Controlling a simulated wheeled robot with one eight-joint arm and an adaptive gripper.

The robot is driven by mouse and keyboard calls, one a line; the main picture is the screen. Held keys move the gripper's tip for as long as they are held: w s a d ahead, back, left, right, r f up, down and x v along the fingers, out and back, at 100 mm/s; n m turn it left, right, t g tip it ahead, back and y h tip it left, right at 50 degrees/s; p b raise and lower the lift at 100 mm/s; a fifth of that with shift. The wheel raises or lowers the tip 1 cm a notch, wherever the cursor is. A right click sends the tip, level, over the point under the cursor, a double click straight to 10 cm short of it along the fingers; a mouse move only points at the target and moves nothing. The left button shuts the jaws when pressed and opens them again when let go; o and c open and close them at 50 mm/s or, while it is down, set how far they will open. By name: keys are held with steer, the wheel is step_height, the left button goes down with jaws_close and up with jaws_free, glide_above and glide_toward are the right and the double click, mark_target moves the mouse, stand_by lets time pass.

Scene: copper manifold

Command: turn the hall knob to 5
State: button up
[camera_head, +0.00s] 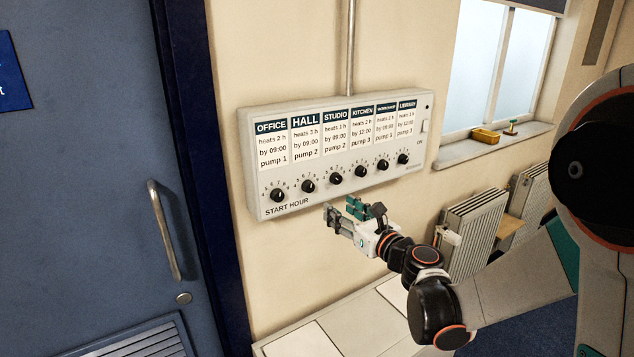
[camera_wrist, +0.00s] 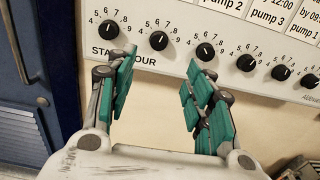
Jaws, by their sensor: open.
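The hall knob (camera_head: 308,186) is a small black round knob, second from the left in the row on the white control box, under the HALL label. In the wrist view the hall knob (camera_wrist: 158,40) shows beyond and between my fingertips, with a dial of small numbers around it. Its exact setting is too small to read. My gripper (camera_head: 340,208) is open and empty in front of the box, just below the knob row. In the wrist view my gripper's (camera_wrist: 160,66) green-padded fingers stand apart, touching no knob.
The office knob (camera_head: 277,195) is left of the hall knob, and the studio knob (camera_head: 335,179) is right of it; more knobs follow. A blue door with a metal handle (camera_head: 164,230) is at left. Radiators (camera_head: 472,232) stand at right below the window. A pale ledge (camera_head: 300,343) runs below.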

mark_target(311, 187)
steer(key=b+x, duration=0.2)
steer(key=x, duration=1.1)
steer(key=shift+w+a, duration=0.1)
steer(key=shift+a, duration=0.15)
steer(key=c, duration=1.1)
